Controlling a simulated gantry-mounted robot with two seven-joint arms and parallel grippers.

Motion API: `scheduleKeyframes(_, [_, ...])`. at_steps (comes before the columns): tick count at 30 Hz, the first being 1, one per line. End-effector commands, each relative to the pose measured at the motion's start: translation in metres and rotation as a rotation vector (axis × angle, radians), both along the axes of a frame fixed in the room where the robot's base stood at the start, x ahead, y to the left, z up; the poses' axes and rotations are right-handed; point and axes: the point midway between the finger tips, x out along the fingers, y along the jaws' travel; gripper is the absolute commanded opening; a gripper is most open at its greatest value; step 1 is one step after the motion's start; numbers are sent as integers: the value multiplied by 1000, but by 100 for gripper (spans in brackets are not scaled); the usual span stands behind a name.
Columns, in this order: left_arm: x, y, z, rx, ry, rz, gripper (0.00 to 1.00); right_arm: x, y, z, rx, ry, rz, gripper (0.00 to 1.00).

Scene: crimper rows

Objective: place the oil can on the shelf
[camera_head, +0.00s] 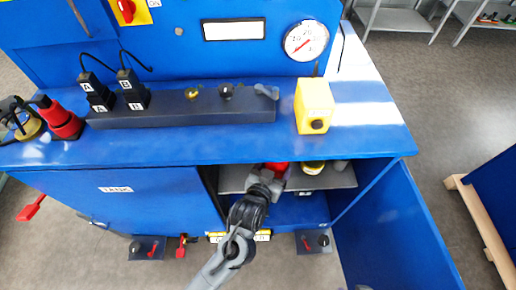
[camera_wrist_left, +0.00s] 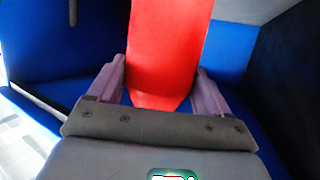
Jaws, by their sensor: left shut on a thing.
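My left gripper (camera_head: 271,180) reaches into the open cabinet under the blue bench and is shut on a red object, likely the oil can (camera_head: 278,167). In the left wrist view the red can (camera_wrist_left: 163,45) stands between the two fingers, with its top out of frame. The grey shelf (camera_head: 232,180) is inside the cabinet. The can is at the shelf's level, behind the gripper. Whether its base touches the shelf is hidden. My right gripper is not in view.
A yellow-topped container (camera_head: 313,167) and a grey item (camera_head: 340,166) stand on the shelf to the right of the can. The cabinet door (camera_head: 395,225) hangs open at the right. The bench top (camera_head: 190,145) is above my arm.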

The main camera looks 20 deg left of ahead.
Motion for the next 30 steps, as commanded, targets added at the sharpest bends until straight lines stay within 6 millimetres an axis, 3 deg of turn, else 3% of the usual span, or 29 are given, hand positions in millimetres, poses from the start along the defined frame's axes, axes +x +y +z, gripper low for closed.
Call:
scheduleKeyframes(15, [50,76,-55,2,-1,1,39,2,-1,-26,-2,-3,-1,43])
scheduleKeyframes(26, [61,91,-68,0,-1,0,39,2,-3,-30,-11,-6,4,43])
scheduleKeyframes(30, [60,91,-82,0,2,0,39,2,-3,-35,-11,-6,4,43])
